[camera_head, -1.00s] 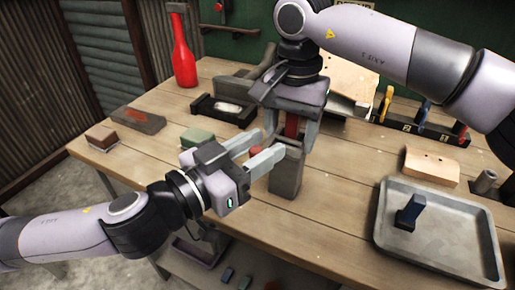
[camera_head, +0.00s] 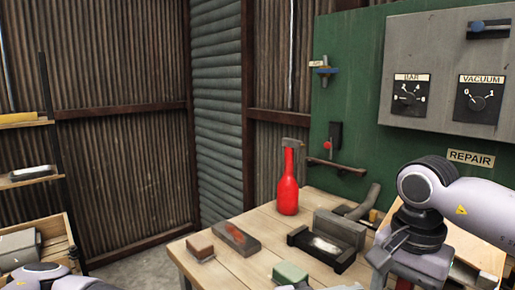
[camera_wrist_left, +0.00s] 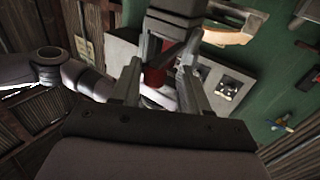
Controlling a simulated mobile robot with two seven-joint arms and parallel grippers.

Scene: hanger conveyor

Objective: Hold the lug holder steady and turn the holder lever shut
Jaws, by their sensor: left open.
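In the left wrist view, my left gripper (camera_wrist_left: 158,68) is open, its two pale fingers reaching up the picture. A grey block (camera_wrist_left: 178,18), likely the lug holder, stands at and just past the fingertips. A red upright part (camera_wrist_left: 155,76) shows between the fingers; I cannot tell whether it is the lever, or whether anything touches. In the head view the holder is out of frame below.
Behind is a green wall with a gauge panel (camera_head: 446,80). Shelves (camera_head: 30,178) stand at the left.

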